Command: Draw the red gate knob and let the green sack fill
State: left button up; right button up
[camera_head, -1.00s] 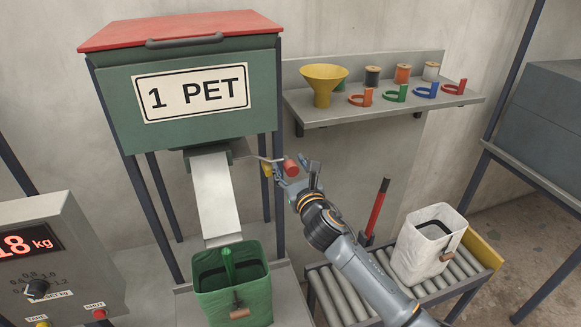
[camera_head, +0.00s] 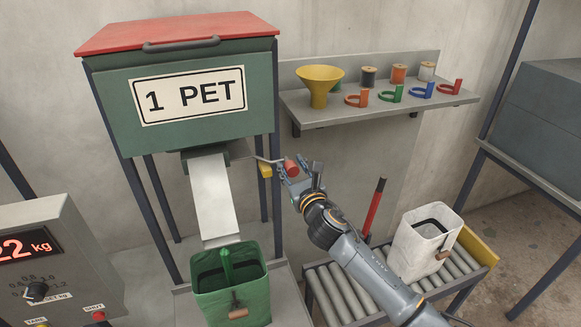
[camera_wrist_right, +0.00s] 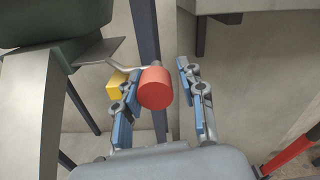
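The red gate knob (camera_head: 290,167) sits on a bent metal rod beside the hopper chute (camera_head: 214,196). My right gripper (camera_head: 299,174) is at the knob. In the right wrist view the red knob (camera_wrist_right: 156,88) appears between the two open fingers of my right gripper (camera_wrist_right: 158,92), nearer the left finger, with a gap to the right one. The green sack (camera_head: 232,291) stands upright and open under the chute's lower end, with green material inside it. A brown tag hangs on its front. My left gripper is not in view.
The hopper (camera_head: 190,95) stands on dark legs. A scale panel (camera_head: 50,265) at lower left reads 22 kg, partly cut off. A white sack (camera_head: 425,243) stands on the roller conveyor (camera_head: 345,295). A shelf (camera_head: 380,108) holds a yellow funnel, spools and coloured clips.

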jog(key=shift+o, duration=0.5)
jog(key=shift+d, duration=0.1)
jog(key=v, duration=1.2)
